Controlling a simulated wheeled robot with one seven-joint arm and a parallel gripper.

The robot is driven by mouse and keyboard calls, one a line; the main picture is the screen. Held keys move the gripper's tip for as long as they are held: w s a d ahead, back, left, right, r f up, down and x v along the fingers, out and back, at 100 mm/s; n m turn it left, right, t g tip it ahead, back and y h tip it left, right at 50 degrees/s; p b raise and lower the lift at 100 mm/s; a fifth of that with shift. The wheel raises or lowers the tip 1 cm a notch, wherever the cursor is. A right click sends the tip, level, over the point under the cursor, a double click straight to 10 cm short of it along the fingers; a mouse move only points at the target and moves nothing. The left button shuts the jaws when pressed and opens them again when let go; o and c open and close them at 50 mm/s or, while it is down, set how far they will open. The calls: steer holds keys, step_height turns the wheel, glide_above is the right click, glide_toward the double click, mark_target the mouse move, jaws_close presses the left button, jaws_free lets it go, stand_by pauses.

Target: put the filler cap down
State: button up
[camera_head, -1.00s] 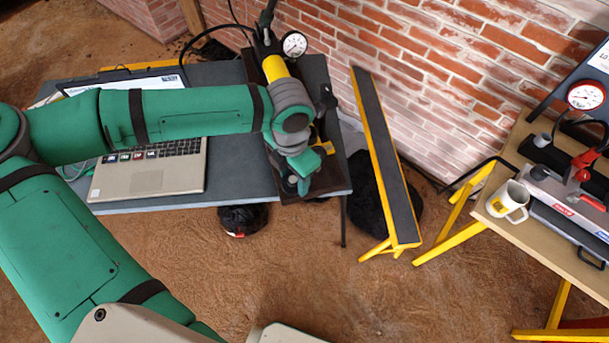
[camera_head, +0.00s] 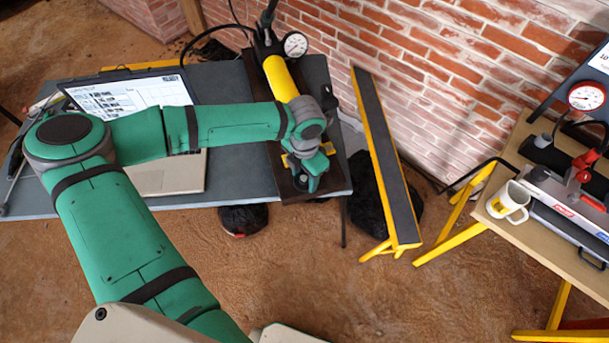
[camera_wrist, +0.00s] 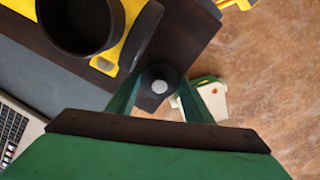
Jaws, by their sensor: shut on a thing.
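My gripper (camera_wrist: 158,100) is shut on the filler cap (camera_wrist: 160,80), a small dark round piece with a light grey centre. In the wrist view the cap sits between the two green fingers, over the edge of a dark brown board (camera_wrist: 185,40). I cannot tell whether it touches the board. In the head view my gripper (camera_head: 308,184) is at the near end of this board, below the yellow pump cylinder (camera_head: 281,78). The cap is hard to make out there. An open dark round cup (camera_wrist: 78,25) on a yellow mount is up and left of the cap.
A laptop (camera_head: 165,178) lies on the grey table (camera_head: 240,178), partly behind my arm. A gauge (camera_head: 295,44) stands at the pump's far end. A wooden bench (camera_head: 535,232) holds a white mug (camera_head: 508,201).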

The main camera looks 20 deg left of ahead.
mark_target(305, 178)
steer(key=shift+f, duration=0.15)
steer(key=o, duration=1)
steer(key=shift+w, duration=0.1)
step_height(305, 178, up, 12)
steer(key=shift+d+r, duration=0.1)
steer(key=shift+r, duration=0.05)
